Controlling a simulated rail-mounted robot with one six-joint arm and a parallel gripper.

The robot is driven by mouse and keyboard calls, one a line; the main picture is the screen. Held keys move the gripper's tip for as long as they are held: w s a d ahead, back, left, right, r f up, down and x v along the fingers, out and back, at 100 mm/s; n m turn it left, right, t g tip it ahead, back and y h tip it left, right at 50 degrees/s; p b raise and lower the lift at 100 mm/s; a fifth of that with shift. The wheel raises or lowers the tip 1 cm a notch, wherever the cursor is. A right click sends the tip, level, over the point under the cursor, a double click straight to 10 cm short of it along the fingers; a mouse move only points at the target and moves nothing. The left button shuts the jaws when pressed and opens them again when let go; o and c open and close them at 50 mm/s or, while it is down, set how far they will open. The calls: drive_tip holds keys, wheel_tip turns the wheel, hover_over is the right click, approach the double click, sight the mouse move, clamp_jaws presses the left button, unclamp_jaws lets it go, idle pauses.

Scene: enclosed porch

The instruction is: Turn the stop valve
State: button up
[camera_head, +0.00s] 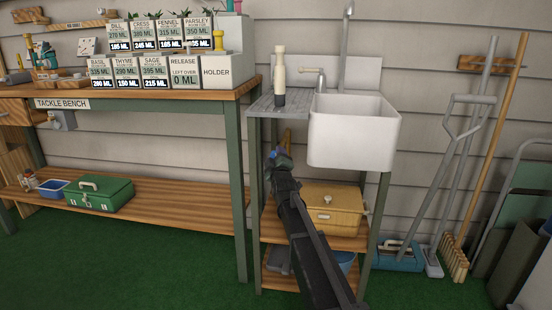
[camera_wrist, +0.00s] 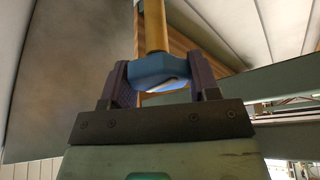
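The stop valve shows as a blue handle (camera_head: 275,154) on a brass-coloured pipe (camera_head: 287,137), below the sink's grey drainboard. In the wrist view the blue handle (camera_wrist: 162,72) sits at the end of the brass pipe (camera_wrist: 153,28), between my two dark fingers. My gripper (camera_head: 279,162) reaches up to the handle from below. It also shows in the wrist view (camera_wrist: 160,82), with a finger against each side of the handle and no clear gap, so it looks shut on it. The handle's far side is hidden.
The white sink (camera_head: 350,140) and drainboard (camera_head: 278,104) overhang my gripper. A yellow box (camera_head: 333,212) stands on the shelf beside my arm. The tackle bench (camera_head: 170,100) is left; a broom (camera_head: 490,150) and mop lean right. The green floor in front is clear.

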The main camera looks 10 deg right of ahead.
drive_tip(key=shift+c, duration=1.4)
drive_tip(key=shift+f+m+b, duration=0.15)
drive_tip(key=shift+m+b, duration=0.15)
drive_tip(key=shift+m, duration=0.1)
drive_tip(key=shift+m+t+h, duration=0.3)
drive_tip(key=shift+m+h, duration=0.2)
drive_tip(key=shift+m, duration=0.3)
drive_tip(key=o, duration=0.9)
drive_tip(key=shift+s, duration=0.1)
drive_tip(key=b+v, duration=0.3)
drive_tip(key=v, duration=0.7)
drive_tip(key=shift+s, duration=0.35)
